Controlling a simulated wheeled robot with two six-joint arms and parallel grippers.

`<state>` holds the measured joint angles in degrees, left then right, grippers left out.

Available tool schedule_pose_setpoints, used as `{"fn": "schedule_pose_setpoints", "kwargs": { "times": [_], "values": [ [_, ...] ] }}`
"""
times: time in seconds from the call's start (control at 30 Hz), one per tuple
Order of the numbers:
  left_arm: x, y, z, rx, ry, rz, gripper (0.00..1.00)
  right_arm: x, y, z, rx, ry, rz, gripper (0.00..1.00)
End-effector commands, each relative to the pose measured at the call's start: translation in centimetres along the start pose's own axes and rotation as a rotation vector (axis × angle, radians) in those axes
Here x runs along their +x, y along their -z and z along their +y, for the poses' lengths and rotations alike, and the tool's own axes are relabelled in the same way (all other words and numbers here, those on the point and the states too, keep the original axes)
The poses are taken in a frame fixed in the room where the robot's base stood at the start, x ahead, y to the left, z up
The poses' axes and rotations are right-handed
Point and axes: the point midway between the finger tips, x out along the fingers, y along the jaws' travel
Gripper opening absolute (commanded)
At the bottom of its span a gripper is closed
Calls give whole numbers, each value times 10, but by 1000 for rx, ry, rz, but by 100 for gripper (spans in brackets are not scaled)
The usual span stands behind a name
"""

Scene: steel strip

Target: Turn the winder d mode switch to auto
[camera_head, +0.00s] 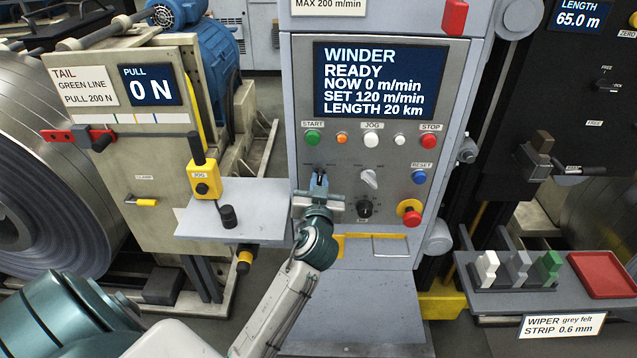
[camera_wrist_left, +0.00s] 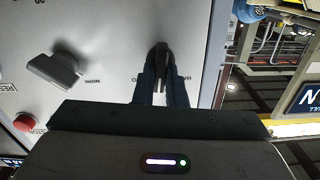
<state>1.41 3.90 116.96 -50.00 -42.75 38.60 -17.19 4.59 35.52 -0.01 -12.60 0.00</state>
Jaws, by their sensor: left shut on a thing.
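The winder control panel (camera_head: 345,222) stands in the middle of the head view, its screen (camera_head: 381,82) reading WINDER READY, NOW 0 m/min, SET 120 m/min. My left gripper (camera_head: 319,184) is at the panel's left side, below the START button. It is shut on a dark switch knob, which shows between the two fingers in the left wrist view (camera_wrist_left: 160,72). The gripper hides much of this knob in the head view. The small lettering beside it is partly covered, so I cannot tell its setting. My right gripper is out of view.
A grey selector (camera_head: 369,178) sits right of my gripper, with a black dial (camera_head: 364,209) below. A blue RESET button (camera_head: 419,177) and red emergency stop (camera_head: 409,211) are farther right.

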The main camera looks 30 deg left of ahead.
Motion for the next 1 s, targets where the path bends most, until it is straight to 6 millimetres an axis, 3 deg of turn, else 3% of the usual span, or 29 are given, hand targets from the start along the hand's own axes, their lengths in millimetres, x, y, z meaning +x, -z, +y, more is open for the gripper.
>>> {"fn": "schedule_pose_setpoints", "kwargs": {
  "times": [0.5, 1.0],
  "values": [
    [0, -1, 2, 458, -1, -4, 0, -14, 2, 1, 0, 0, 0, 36],
    [0, -2, 4, 665, -1, -3, 0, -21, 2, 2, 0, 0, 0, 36]
  ]
}}
